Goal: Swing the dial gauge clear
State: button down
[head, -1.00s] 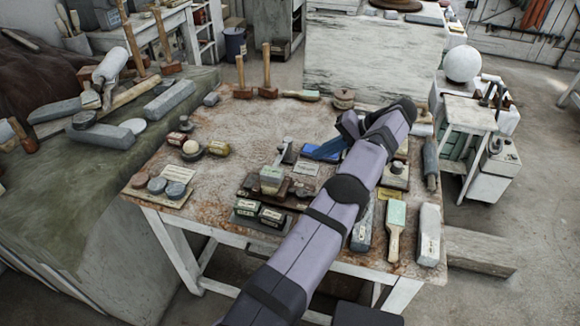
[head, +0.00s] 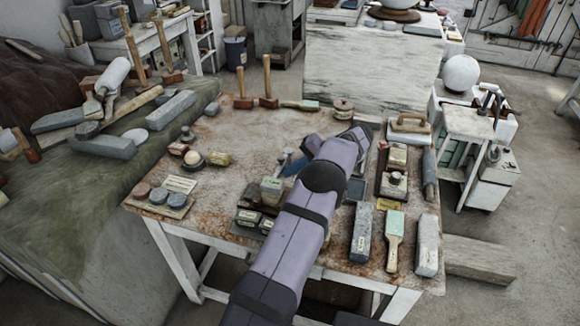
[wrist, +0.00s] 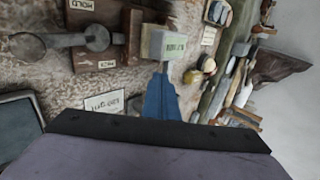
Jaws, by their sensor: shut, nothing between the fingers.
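A grey metal fitting with round parts (wrist: 97,38) stands at a wooden base (wrist: 125,45) in the wrist view; I take it for the dial gauge, but no dial face shows. A pale block with a green label (wrist: 163,45) sits at its right end and also shows in the head view (head: 271,188). My blue gripper (wrist: 162,78) is shut and empty. Its tip is at the block's lower edge in the wrist view; I cannot tell whether they touch. In the head view my gripper (head: 292,165) is just right of the block, and my arm hides part of the bench.
The bench (head: 245,130) has bare room at its back left. A pale ball (head: 193,158) is to the left. A brush (head: 394,240) and grey bars (head: 361,232) lie to the right.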

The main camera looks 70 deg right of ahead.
aim_at(276, 174)
jog(key=shift+w, duration=0.25)
jog(key=shift+w+m+b, duration=0.3)
jog(key=shift+w, duration=0.05)
dwell(0.4)
jog(key=shift+w+a+m+h+b, duration=0.15)
jog(key=shift+w+m+h+b, duration=0.15)
jog(key=shift+h, duration=0.2)
jog(key=shift+w+a+f+m+h+b, duration=0.2)
jog(key=shift+w+m+h+b, duration=0.35)
jog(key=shift+b, duration=0.2)
jog(key=w+m+h+b, duration=0.1)
jog(key=w+b, duration=0.1)
jog(key=shift+a+f+m+g+b, duration=0.1)
jog(key=shift+m+g+b, duration=0.2)
jog(key=shift+m+b, duration=0.05)
jog(key=w+d+m+g+h+p, duration=0.6)
jog(key=w+d+m+p, duration=0.2)
jog(key=p, duration=0.6)
jog(key=w+m, duration=0.2)
jog(key=m, duration=0.1)
jog(key=shift+w+r+g, duration=0.3)
jog(key=shift+w, duration=0.1)
